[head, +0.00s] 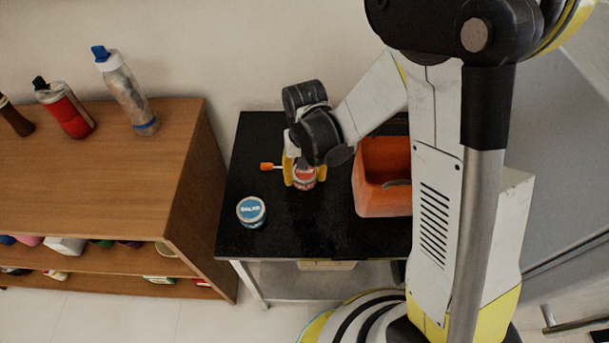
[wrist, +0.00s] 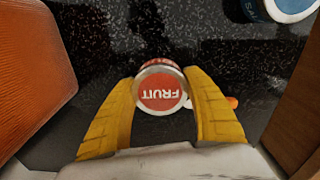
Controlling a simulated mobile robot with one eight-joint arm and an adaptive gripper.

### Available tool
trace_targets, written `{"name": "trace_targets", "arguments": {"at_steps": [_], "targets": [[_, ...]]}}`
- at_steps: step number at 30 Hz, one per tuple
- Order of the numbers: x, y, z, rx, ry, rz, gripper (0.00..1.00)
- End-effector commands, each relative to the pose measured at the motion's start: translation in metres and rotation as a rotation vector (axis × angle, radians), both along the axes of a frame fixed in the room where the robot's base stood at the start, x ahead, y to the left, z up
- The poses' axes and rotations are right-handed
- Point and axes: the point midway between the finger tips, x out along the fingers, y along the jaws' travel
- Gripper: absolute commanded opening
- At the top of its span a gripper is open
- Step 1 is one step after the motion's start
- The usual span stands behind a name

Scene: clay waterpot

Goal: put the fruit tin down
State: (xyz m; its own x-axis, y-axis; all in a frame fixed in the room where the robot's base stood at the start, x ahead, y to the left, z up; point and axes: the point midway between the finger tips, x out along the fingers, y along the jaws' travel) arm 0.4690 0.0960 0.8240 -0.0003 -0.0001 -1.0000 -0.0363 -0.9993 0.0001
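The fruit tin (head: 305,178) is a small round tin with a red label and a red lid. In the wrist view its lid (wrist: 160,92) reads FRUIT and faces the camera. My gripper (wrist: 161,76) has its two yellow fingers on either side of the tin, their tips against its sides. In the head view my gripper (head: 300,174) points down over the black tabletop (head: 290,225). I cannot tell whether the tin's base touches the tabletop or is slightly above it.
A blue-lidded tin (head: 251,211) stands at the front left of the black table. An orange bin (head: 382,202) stands close on the right. An orange-tipped thing (head: 267,166) shows just left of my gripper. A wooden shelf (head: 188,185) stands left. The table front is clear.

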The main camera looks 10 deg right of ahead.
Motion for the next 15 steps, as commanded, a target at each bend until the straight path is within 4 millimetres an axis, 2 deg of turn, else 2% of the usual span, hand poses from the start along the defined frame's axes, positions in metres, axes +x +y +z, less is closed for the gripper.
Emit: {"name": "trace_targets", "arguments": {"at_steps": [10, 15], "targets": [[0.000, 0.000, 0.004, 0.000, 0.000, 0.000, 0.20], [0.000, 0.000, 0.034, 0.000, 0.000, 0.000, 0.20]]}}
